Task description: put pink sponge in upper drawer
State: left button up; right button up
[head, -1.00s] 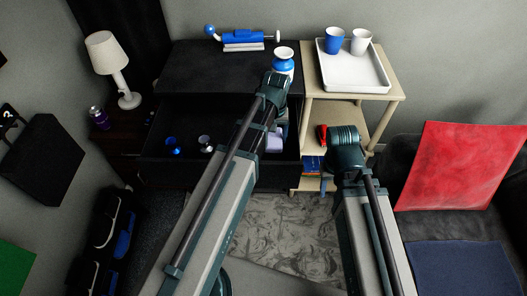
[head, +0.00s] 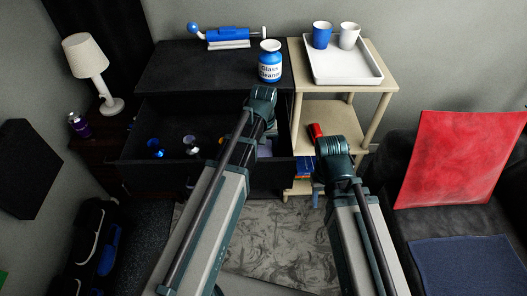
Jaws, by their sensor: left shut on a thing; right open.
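The upper drawer (head: 135,163) of the black dresser is pulled open, and its inside shows from above. My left arm reaches over the drawer's right part. My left gripper (head: 268,132) is mostly hidden by its own wrist and points down there. It is shut on a pale pinkish-lilac block, the pink sponge (head: 265,149), of which only a small part shows. Whether the sponge touches the drawer floor I cannot tell. My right gripper (head: 318,192) is open and empty below its wrist, in front of the wooden shelf, and largely hidden.
Blue and silvery cups (head: 155,148) lie in the drawer's left and middle. The wooden shelf (head: 345,108) at the right holds a white tray (head: 345,72) and a red item (head: 316,131).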

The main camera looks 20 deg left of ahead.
aim_at(264, 149)
pick_arm(q)
jog(key=o, duration=1.2)
jog(key=shift+r, duration=0.1)
pick_arm(e)
jog(key=shift+r, duration=0.1)
pick_arm(q)
notch_tip(264, 149, up, 12)
jog(key=p, duration=1.2)
pick_arm(e)
notch_tip(264, 149, up, 12)
